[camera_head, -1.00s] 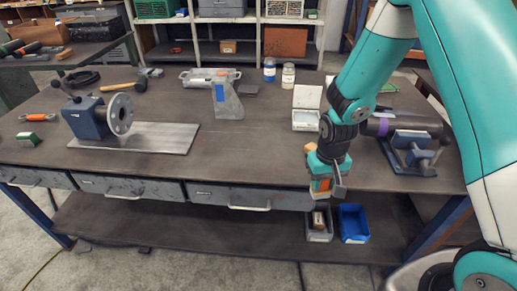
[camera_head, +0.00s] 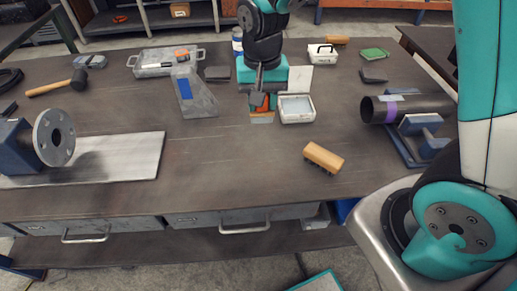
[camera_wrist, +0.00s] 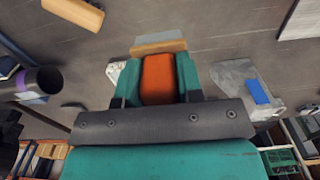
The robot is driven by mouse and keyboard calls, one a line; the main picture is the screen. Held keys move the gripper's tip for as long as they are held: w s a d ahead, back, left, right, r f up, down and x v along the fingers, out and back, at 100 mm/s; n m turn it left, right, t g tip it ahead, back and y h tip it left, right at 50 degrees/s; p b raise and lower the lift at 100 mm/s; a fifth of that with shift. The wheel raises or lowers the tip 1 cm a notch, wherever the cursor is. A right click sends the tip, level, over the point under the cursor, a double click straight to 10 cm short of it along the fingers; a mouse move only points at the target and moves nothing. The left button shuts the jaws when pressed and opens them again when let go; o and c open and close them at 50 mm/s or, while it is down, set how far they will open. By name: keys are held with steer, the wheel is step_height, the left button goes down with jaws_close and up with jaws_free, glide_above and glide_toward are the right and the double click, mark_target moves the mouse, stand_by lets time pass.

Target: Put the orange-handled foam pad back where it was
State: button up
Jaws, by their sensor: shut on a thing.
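My gripper (camera_head: 262,98) is near the back middle of the bench, shut on the orange handle of the foam pad (camera_head: 263,118). The pad points down, with a tan layer and a pale grey face. In the wrist view the orange handle (camera_wrist: 158,78) sits between my gripper's fingers (camera_wrist: 158,88), with the pad (camera_wrist: 158,45) beyond them. An open white tray (camera_head: 297,109) is just right of the pad. I cannot tell whether the pad touches the bench.
A grey wedge block (camera_head: 194,95) stands left of my gripper. A wooden brush (camera_head: 323,157) lies in front to the right. A dark pipe (camera_head: 405,107) rests on a blue stand at right. A flange (camera_head: 54,138) stands over a metal plate at left. The bench's front middle is clear.

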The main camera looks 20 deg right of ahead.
step_height(320, 180, down, 17)
steer(key=shift+f+p, duration=0.1)
steer(key=shift+p, duration=1.05)
steer(key=shift+f, duration=0.15)
steer(key=o, duration=0.8)
